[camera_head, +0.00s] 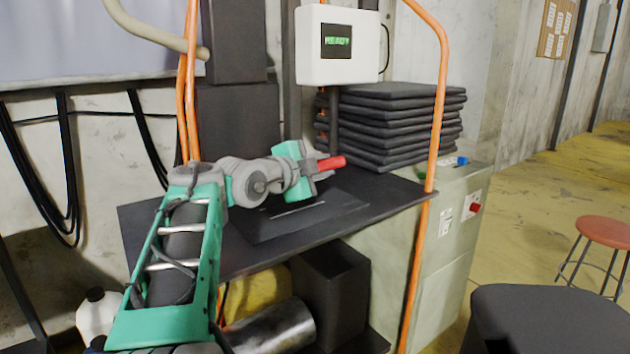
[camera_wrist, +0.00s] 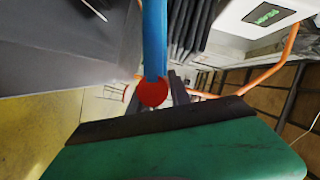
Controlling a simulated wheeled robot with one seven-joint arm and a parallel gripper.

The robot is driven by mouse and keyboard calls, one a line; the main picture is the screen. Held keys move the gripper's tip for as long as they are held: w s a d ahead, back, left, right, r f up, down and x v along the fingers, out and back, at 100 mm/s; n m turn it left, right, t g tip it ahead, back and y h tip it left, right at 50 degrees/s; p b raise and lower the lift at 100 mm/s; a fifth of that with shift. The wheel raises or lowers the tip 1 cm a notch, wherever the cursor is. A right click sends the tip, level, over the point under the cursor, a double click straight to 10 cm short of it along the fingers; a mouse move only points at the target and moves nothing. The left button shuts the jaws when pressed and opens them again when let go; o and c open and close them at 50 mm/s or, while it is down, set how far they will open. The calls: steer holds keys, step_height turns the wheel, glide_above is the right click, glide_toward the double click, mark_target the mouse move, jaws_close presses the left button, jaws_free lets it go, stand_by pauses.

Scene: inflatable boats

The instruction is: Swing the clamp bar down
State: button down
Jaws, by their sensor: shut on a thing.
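The clamp bar shows in the wrist view as a blue bar (camera_wrist: 155,38) with a round red end (camera_wrist: 152,93). In the head view only its red end (camera_head: 331,162) shows, sticking out to the right of my gripper (camera_head: 312,168). My gripper is shut on the bar close to the red end, above the dark worktop. The rest of the bar is hidden behind my gripper and arm in the head view. A flat black plate (camera_head: 300,216) lies on the worktop below my gripper.
The dark worktop (camera_head: 385,190) carries a stack of black sheets (camera_head: 395,120) behind my gripper. A white box (camera_head: 338,70) reading READY hangs above. Orange tubes (camera_head: 436,90) stand at the right and left. A red stool (camera_head: 606,231) stands on the open floor.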

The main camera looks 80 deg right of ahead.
steer(key=shift+s+a+f+b, duration=0.15)
steer(key=shift+f+b, duration=0.8)
steer(key=shift+f, duration=0.05)
steer(key=shift+s+a+f+b, duration=0.1)
steer(key=shift+f+b, duration=0.85)
steer(key=shift+f, duration=0.05)
steer(key=shift+s+a+f+b, duration=0.15)
steer(key=shift+f+b, duration=0.8)
steer(key=shift+f, duration=0.05)
steer(key=c, duration=1.2)
jaws_free()
steer(key=shift+w+a+r, duration=0.15)
steer(key=shift+w+a, duration=0.05)
steer(key=shift+a, duration=0.05)
steer(key=f+p+v, duration=0.1)
steer(key=v, duration=0.6)
steer(key=shift+r, duration=0.35)
steer(key=shift+a, duration=0.15)
